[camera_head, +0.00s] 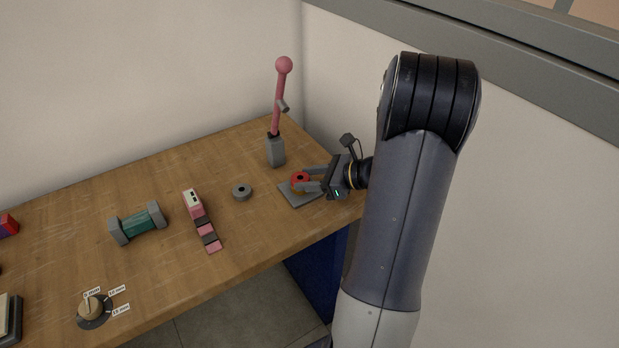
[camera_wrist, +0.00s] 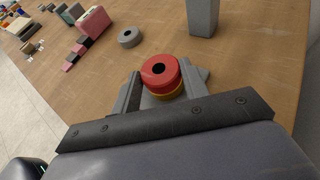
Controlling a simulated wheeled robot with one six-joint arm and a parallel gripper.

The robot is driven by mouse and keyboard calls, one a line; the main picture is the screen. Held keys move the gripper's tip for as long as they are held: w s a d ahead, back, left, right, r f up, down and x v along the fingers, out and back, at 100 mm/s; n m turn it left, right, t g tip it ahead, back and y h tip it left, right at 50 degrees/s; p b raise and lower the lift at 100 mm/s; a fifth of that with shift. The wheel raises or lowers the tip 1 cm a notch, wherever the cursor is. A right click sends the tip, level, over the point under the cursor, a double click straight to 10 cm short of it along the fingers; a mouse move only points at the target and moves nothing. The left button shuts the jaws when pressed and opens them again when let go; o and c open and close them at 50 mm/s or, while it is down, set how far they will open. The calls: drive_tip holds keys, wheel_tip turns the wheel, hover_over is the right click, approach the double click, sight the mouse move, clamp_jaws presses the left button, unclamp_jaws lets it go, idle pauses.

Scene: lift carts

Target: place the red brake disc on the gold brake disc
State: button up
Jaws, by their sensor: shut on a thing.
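The red brake disc (camera_head: 300,177) is a thick ring with a dark central hole. It also shows in the wrist view (camera_wrist: 160,70). My gripper (camera_head: 304,179) is shut on the red disc, with one finger on each side of it. The gold brake disc (camera_wrist: 168,94) shows as a gold band directly below the red disc in the wrist view; most of it is hidden. The red disc looks level and lined up over the gold one. I cannot tell whether the two discs touch. A grey base plate (camera_head: 298,199) lies beneath them.
A pink lever on a grey post (camera_head: 276,150) stands just behind the discs. A grey ring (camera_head: 242,191) lies to the left, then a pink and black block piece (camera_head: 197,212) and a green and grey dumbbell-like part (camera_head: 138,223). A wall stands right of the table.

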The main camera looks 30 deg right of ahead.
drive_tip(key=shift+f, duration=0.1)
drive_tip(key=o, duration=1.1)
drive_tip(key=shift+s+d+r, duration=0.1)
drive_tip(key=shift+r, duration=0.15)
drive_tip(key=v, duration=1.1)
drive_tip(key=shift+s+d+r, duration=0.2)
